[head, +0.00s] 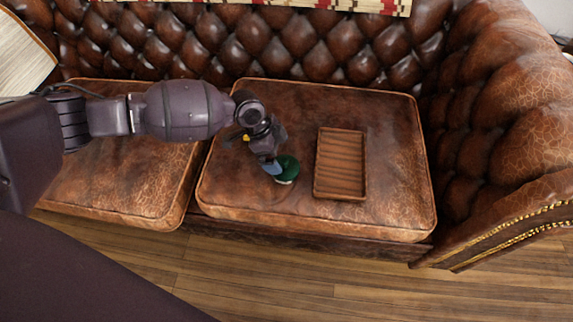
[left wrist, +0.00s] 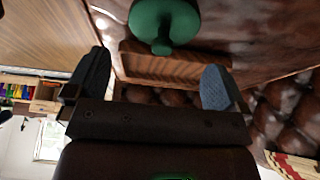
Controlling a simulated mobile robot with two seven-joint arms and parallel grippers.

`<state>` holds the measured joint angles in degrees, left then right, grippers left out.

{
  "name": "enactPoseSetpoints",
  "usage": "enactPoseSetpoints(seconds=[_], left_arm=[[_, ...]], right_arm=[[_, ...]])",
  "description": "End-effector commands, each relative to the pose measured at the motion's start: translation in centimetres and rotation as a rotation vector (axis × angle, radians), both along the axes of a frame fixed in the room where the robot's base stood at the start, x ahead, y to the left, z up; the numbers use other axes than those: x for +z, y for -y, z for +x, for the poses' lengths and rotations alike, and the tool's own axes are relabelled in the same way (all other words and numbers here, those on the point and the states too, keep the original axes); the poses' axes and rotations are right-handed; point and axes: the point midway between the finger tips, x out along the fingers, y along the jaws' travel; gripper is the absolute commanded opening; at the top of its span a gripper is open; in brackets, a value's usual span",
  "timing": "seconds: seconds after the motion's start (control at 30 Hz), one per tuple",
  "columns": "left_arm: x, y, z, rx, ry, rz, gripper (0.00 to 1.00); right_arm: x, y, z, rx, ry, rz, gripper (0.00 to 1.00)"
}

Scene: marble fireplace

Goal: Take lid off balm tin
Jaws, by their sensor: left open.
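The green balm tin (head: 288,168) sits on the right seat cushion of the sofa, with a pale rim showing at its lower edge. Its round green lid with a small knob (left wrist: 164,20) shows at the top of the left wrist view. My left gripper (head: 272,166) is at the tin's left side in the head view and partly overlaps it. I cannot tell whether a finger touches the tin. My right gripper is not in view.
A shallow, ribbed wooden tray (head: 340,188) lies empty just right of the tin. The brown leather cushion (head: 390,150) is otherwise clear. The tufted backrest (head: 300,45) rises behind, and the sofa arm (head: 500,110) stands at right. Wooden floor lies in front.

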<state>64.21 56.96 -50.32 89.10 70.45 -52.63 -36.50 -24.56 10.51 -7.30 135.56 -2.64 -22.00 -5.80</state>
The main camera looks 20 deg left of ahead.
Motion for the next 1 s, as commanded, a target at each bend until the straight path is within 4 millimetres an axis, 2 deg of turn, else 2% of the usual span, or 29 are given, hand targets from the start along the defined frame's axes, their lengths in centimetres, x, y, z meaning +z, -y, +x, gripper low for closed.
enactPoseSetpoints(seconds=[0.03,0.17,0.43,0.8,0.87,1.0], left_arm=[[-0.7,0.2,0.0,0.001,-0.004,0.000,1.00],[-1.5,0.5,0.2,0.001,-0.003,0.000,1.00],[-5.0,1.6,0.6,0.001,-0.006,0.000,1.00],[-5.3,2.0,0.9,0.001,0.003,0.000,1.00],[-5.3,2.0,0.9,0.001,0.003,0.000,0.92],[-5.3,2.0,0.9,0.001,0.002,0.000,0.71]], right_arm=[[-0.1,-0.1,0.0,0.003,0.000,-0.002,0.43],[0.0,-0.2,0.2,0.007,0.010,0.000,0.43],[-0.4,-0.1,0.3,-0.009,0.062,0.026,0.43],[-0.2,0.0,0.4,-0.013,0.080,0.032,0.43],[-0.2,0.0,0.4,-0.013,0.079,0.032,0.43],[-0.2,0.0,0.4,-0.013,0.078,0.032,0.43]])
